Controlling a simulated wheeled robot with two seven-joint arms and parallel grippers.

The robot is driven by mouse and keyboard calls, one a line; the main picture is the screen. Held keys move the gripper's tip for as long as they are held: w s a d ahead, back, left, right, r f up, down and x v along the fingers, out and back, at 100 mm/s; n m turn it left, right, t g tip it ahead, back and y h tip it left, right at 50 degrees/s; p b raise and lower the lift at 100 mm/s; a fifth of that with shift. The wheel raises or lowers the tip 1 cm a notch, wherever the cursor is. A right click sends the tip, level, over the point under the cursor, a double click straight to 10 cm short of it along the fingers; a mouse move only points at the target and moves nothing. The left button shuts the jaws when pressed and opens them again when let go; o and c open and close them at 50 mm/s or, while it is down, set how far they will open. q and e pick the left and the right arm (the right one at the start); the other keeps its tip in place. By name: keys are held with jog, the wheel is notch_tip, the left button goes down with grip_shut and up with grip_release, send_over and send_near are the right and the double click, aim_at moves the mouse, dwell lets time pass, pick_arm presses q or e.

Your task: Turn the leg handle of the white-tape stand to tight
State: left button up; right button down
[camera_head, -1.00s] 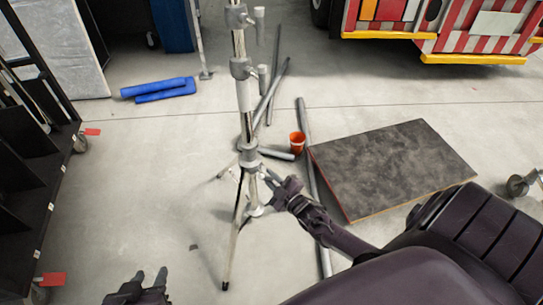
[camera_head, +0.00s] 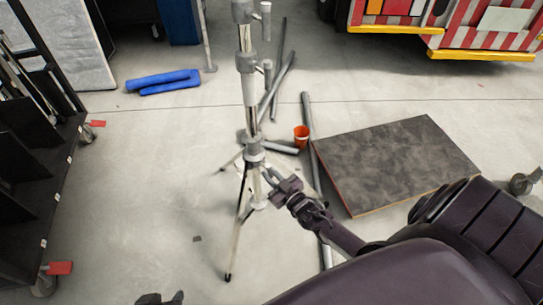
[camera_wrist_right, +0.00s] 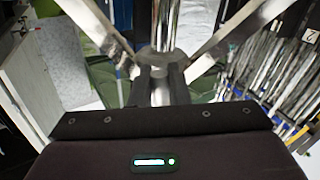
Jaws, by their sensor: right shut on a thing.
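The chrome stand stands on its spread legs at the middle of the head view, with a white band (camera_head: 249,90) around its column. Its lower grey collar (camera_head: 254,148) carries the leg handle at its right side. My right gripper (camera_head: 273,181) is at that collar's right side, shut on the leg handle. In the right wrist view its two dark fingers (camera_wrist_right: 163,88) close around a grey handle piece under the stand's hub (camera_wrist_right: 160,60). The handle is mostly hidden by the fingers. My left gripper (camera_head: 162,298) shows only its fingertips at the bottom edge, apart and empty.
A dark board (camera_head: 395,160) lies right of the stand, beside an orange cup (camera_head: 301,132) and grey pipes (camera_head: 308,115). Blue rolls (camera_head: 163,82) lie back left. A black rack (camera_head: 40,180) stands at the left.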

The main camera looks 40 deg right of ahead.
jog(key=shift+a, duration=0.1)
dwell(0.3)
jog(key=c, duration=1.4)
grip_release()
jog(key=shift+s, duration=0.1)
